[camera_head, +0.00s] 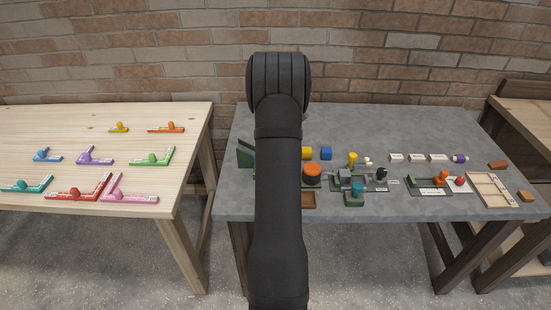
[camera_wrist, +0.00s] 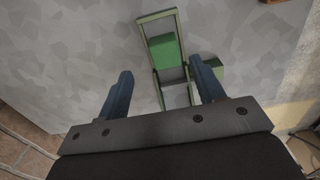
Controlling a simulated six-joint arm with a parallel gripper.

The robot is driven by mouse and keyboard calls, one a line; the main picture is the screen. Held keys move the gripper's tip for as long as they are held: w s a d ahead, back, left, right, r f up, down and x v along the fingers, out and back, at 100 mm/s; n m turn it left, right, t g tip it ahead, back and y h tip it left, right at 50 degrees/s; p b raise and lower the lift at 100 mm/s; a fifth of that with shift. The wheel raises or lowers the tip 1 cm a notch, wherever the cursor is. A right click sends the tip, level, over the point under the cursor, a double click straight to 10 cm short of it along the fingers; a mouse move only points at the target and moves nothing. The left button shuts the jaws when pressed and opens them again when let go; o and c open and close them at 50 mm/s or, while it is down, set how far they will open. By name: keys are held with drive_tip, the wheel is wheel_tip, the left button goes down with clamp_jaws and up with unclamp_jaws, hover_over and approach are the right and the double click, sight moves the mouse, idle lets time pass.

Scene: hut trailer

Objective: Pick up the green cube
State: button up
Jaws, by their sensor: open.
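A green cube (camera_wrist: 165,50) shows in the wrist view, inside a darker green frame-like holder (camera_wrist: 143,18) on the grey table. My gripper (camera_wrist: 160,75) is open and empty. Its two blue-grey fingers stand left and right of the lower part of the holder, with the cube beyond and between their tips in the picture. I cannot tell the height of the fingers above the table. In the head view my arm hides the gripper, and I cannot make out the cube; part of a dark green sloped piece (camera_head: 245,154) shows left of the arm.
The grey table (camera_head: 420,125) holds an orange-topped round piece (camera_head: 313,170), a yellow block (camera_head: 307,152), a blue block (camera_head: 326,153) and a wooden tray (camera_head: 490,205). A wooden table (camera_head: 60,120) at left bears several coloured L-shaped pieces. A brick wall stands behind.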

drive_tip(key=f, duration=0.6)
drive_tip(key=shift+s+a+f, duration=0.25)
drive_tip(key=shift+s, duration=0.1)
drive_tip(key=c, duration=1.1)
